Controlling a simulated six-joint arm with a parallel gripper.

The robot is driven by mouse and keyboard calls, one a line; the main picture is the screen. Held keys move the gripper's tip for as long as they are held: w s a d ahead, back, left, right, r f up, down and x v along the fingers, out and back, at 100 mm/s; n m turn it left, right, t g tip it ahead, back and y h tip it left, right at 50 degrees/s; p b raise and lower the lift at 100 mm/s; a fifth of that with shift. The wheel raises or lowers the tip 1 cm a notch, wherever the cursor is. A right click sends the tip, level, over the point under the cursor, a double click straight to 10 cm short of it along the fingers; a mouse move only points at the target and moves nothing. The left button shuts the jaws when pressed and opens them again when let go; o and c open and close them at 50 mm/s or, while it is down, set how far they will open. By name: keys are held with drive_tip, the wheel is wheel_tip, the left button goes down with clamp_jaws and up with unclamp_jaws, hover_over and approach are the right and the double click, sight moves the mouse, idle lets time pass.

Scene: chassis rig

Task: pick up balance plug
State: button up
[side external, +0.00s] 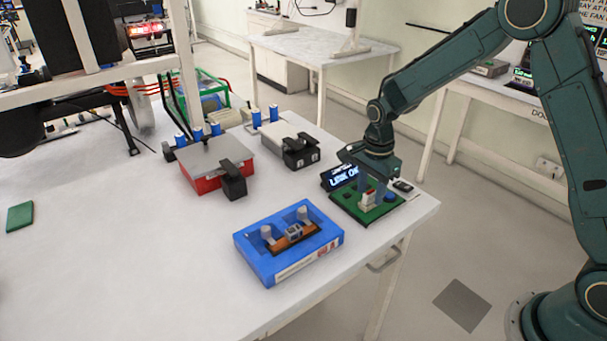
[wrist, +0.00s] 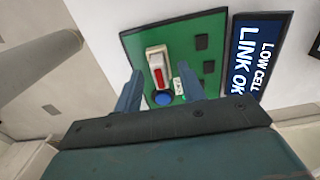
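A white plug-like block with a red strip (wrist: 157,68), which I take to be the balance plug, stands on a green circuit board (wrist: 133,48). In the side view the white and red block (side external: 367,200) is partly covered by my fingers. My gripper (wrist: 161,78) is open, with one finger on each side of the block in the wrist view. In the side view my gripper (side external: 373,187) points down over the board. I cannot tell whether the fingers touch the block or how far down they reach.
A blue button (wrist: 163,98) is on the board beside the block. A display reading "LINK OK" (side external: 341,176) stands behind the board. A blue tray (side external: 260,262), a red-sided box (side external: 203,182) and a grey box (side external: 283,152) are to the left. The table's right edge is close.

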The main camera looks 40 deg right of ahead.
drive_tip(key=shift+f, duration=0.55)
drive_tip(key=shift+c, duration=0.4)
clamp_jaws()
